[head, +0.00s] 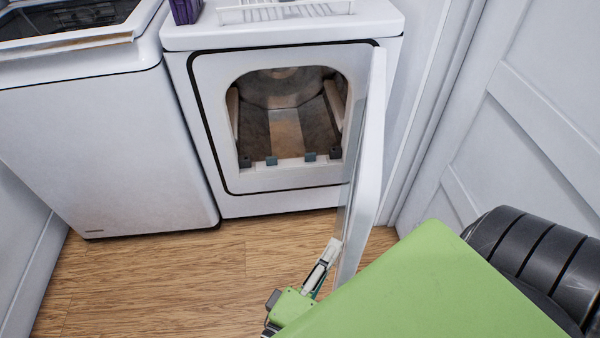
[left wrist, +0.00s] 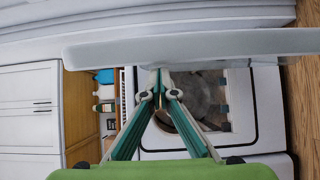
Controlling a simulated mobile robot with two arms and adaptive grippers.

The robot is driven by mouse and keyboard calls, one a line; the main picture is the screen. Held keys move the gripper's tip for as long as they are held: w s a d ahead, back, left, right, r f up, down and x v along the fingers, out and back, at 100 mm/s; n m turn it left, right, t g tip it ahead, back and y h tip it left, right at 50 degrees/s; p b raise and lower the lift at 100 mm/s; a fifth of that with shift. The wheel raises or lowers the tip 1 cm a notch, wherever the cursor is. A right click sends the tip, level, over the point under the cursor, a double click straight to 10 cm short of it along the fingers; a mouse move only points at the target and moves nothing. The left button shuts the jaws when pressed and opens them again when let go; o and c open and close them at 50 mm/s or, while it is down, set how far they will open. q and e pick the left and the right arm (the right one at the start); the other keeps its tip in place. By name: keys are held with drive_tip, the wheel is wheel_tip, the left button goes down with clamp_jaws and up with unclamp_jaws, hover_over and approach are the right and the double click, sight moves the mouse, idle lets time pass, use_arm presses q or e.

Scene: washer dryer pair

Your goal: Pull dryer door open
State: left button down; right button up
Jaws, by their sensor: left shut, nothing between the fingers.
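The white dryer (head: 215,100) stands in the middle of the head view, with its drum opening exposed. Its door (head: 370,160) is swung wide open on the right side, seen nearly edge-on and jutting out toward me. My left gripper (head: 334,245) is at the door's lower near end, on the side facing the opening. In the left wrist view, the fingers (left wrist: 160,92) are closed together and empty, with the tips close to the door (left wrist: 240,44). I cannot tell whether they touch it. My right gripper is not in view.
A white washer (head: 105,150) stands left of the dryer. A white rack (head: 285,10) and a purple basket (head: 186,10) sit on the dryer top. A white panelled wall (head: 530,90) closes the right side. The wood floor (head: 170,275) in front is clear.

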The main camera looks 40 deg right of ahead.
sight(360, 249)
use_arm(q)
drive_tip(key=s+d, duration=0.2)
drive_tip(key=shift+s+d, duration=0.15)
drive_tip(key=shift+s, duration=0.2)
drive_tip(key=shift+s+d, duration=0.4)
drive_tip(key=shift+s, duration=0.15)
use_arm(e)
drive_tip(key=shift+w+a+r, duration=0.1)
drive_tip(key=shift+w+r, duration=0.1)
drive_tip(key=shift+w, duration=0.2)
